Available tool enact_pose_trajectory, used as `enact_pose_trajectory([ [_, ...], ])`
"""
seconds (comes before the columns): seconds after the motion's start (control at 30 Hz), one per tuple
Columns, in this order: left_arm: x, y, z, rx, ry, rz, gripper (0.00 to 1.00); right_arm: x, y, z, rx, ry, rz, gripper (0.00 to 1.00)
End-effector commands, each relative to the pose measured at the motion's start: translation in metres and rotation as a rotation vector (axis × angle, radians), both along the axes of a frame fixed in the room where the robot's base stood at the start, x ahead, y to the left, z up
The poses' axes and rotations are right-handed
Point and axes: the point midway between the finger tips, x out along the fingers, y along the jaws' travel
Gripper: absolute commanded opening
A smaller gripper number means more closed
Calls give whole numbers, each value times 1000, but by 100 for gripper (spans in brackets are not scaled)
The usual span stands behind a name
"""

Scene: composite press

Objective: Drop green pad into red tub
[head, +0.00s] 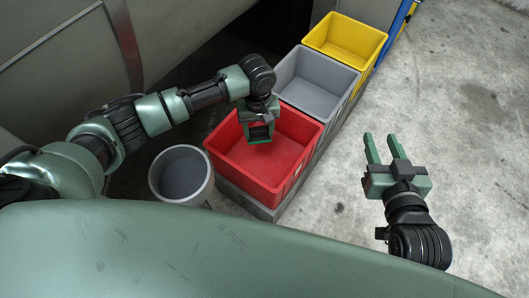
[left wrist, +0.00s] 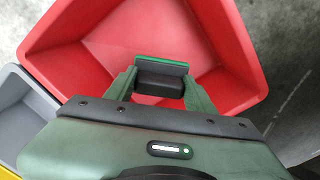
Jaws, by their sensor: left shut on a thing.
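The red tub (head: 264,165) stands in the middle of the head view and looks empty inside. It also fills much of the left wrist view (left wrist: 105,45). My left gripper (head: 260,133) is over the tub's opening, pointing down. In the left wrist view its fingers (left wrist: 160,88) are shut on the green pad (left wrist: 160,66), which shows a green edge and a dark block between the fingers. The pad is mostly hidden by the gripper in the head view. My right gripper (head: 382,145) is open and empty, right of the tub above the floor.
A grey tub (head: 317,82) and a yellow tub (head: 345,38) stand in a row behind the red tub. A round grey bin (head: 181,175) stands left of the red tub. The concrete floor on the right is clear.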

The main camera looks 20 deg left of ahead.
Motion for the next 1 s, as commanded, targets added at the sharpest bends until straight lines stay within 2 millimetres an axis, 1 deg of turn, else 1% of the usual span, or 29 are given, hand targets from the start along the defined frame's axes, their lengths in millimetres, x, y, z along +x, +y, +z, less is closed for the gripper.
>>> enact_pose_trajectory([
  [0.2,0,0,-1,0,0,0,9,3,2,7,9,-36,2,37],
  [0.43,0,0,-1,0,0,0,9,3,2,7,9,-37,2,37],
  [0.47,0,0,-1,0,0,0,62,3,2,7,9,-37,2,37],
  [0.5,0,0,-1,0,0,0,73,3,2,7,9,-36,2,37],
  [0.53,0,0,-1,0,0,0,79,3,2,7,9,-36,2,37],
  [0.83,0,0,-1,0,0,0,79,3,2,7,8,-35,2,37],
  [0.93,0,0,2,0,0,0,79,2,1,5,5,-23,1,37],
  [1.0,0,0,6,-1,0,0,79,-2,-1,-2,-4,18,-1,37],
])
